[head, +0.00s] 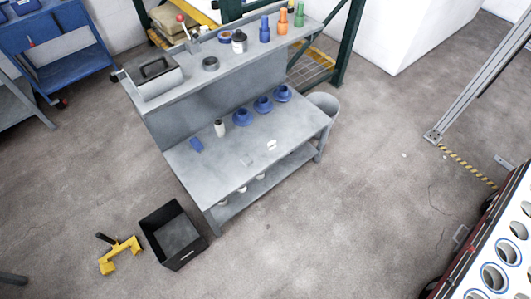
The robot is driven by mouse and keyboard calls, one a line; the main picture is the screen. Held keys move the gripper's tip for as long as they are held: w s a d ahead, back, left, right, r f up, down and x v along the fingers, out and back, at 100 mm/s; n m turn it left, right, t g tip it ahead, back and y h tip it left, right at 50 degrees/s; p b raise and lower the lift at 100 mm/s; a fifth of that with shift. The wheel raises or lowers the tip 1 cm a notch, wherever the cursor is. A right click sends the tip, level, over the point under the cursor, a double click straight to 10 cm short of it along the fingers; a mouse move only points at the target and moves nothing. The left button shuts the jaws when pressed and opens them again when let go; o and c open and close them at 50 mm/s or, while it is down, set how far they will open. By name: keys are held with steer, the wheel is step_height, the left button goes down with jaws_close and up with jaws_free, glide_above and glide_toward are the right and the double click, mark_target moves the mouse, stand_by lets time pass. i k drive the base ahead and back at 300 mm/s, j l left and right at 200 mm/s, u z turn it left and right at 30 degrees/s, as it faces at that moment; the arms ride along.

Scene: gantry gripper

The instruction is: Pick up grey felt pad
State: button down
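A small, flat, pale grey piece (246,161) lies on the lower top of the grey workbench (225,175), near the middle. It may be the grey felt pad, but it is faint against the grey surface and too small to be sure. A small white item (271,145) lies to its right, apart from it. My gripper is not in view.
On the lower top stand several blue round parts (263,104), a pale bottle (219,128) and a blue item (196,144). A black crate (173,236) and yellow tool (119,255) lie on the floor. Floor right of the bench is mostly clear.

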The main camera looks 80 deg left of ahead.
mark_target(247, 160)
steer(key=u, duration=3.25)
